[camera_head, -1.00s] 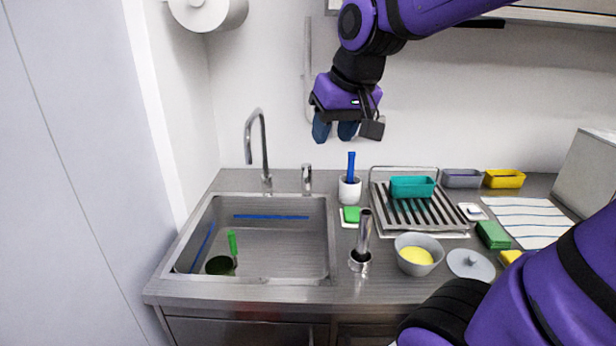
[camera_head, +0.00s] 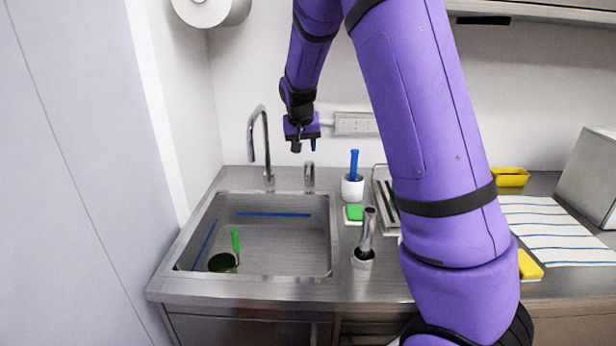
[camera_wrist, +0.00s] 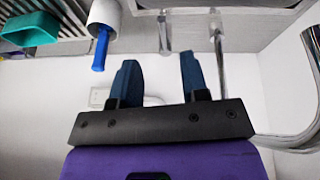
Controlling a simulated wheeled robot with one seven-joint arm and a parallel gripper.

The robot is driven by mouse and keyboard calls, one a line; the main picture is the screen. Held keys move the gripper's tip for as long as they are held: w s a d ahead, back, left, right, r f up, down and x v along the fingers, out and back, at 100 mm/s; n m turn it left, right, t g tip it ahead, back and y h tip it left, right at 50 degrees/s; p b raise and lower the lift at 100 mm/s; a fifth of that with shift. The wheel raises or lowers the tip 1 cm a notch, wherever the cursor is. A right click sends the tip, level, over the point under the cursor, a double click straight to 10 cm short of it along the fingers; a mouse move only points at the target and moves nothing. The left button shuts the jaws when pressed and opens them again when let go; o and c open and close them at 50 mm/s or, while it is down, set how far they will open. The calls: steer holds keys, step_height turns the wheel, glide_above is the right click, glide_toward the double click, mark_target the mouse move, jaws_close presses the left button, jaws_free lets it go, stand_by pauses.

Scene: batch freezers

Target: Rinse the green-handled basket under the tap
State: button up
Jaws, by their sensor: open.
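The green-handled basket (camera_head: 223,262) sits at the front left of the sink basin (camera_head: 290,262). Its green handle (camera_head: 235,241) points up and its bowl looks dark. The tap (camera_head: 265,140) is a curved metal spout behind the basin. My gripper (camera_head: 304,148) hangs above the sink's back edge, right of the tap and above a short metal fitting (camera_head: 309,174). In the wrist view my gripper (camera_wrist: 160,75) shows two dark blue fingers apart with nothing between them. The tap's metal pipe (camera_wrist: 221,62) shows beyond the right finger.
A white cup with a blue handle (camera_head: 353,187), a green sponge (camera_head: 354,212) and an upright metal cylinder (camera_head: 366,232) stand right of the sink. My arm hides much of the right counter. A yellow tray (camera_head: 511,177) and a striped cloth (camera_head: 555,230) lie farther right.

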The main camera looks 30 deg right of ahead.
steer(key=h, duration=0.1)
glide_toward(308, 174)
steer(key=x, duration=1.1)
steer(key=shift+c, duration=0.4)
jaws_close()
